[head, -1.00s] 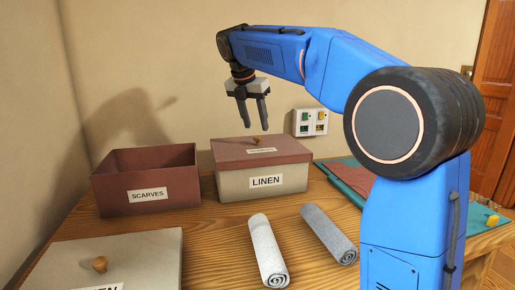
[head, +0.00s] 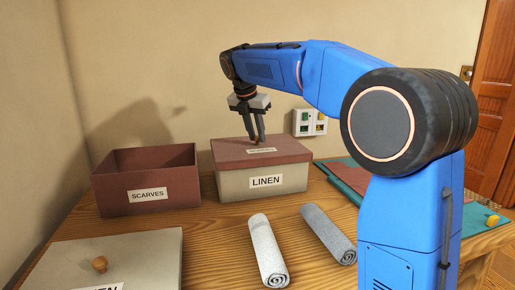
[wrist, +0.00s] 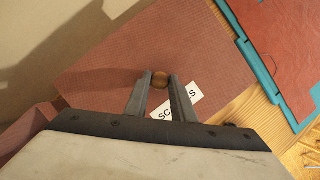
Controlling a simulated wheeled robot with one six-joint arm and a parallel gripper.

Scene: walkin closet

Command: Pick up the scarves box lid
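The scarves box lid (head: 230,146) is a flat reddish-brown lid with a small wooden knob. It lies on top of the cream box labelled LINEN (head: 288,180). In the wrist view the lid (wrist: 100,75) carries a white label, partly hidden by one finger. My gripper (head: 256,140) points down at the lid's knob. In the wrist view its fingers (wrist: 161,78) lie on either side of the knob (wrist: 160,80), close against it. The lid still rests on the LINEN box. The open reddish-brown SCARVES box (head: 175,190) stands to the left without a lid.
A cream lid (head: 140,250) with a wooden knob lies at the front left. A white roll (head: 267,248) and a grey roll (head: 328,234) lie in front of the LINEN box. A teal and red flat item (head: 345,178) lies at right. A wall switch panel (head: 310,122) is behind.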

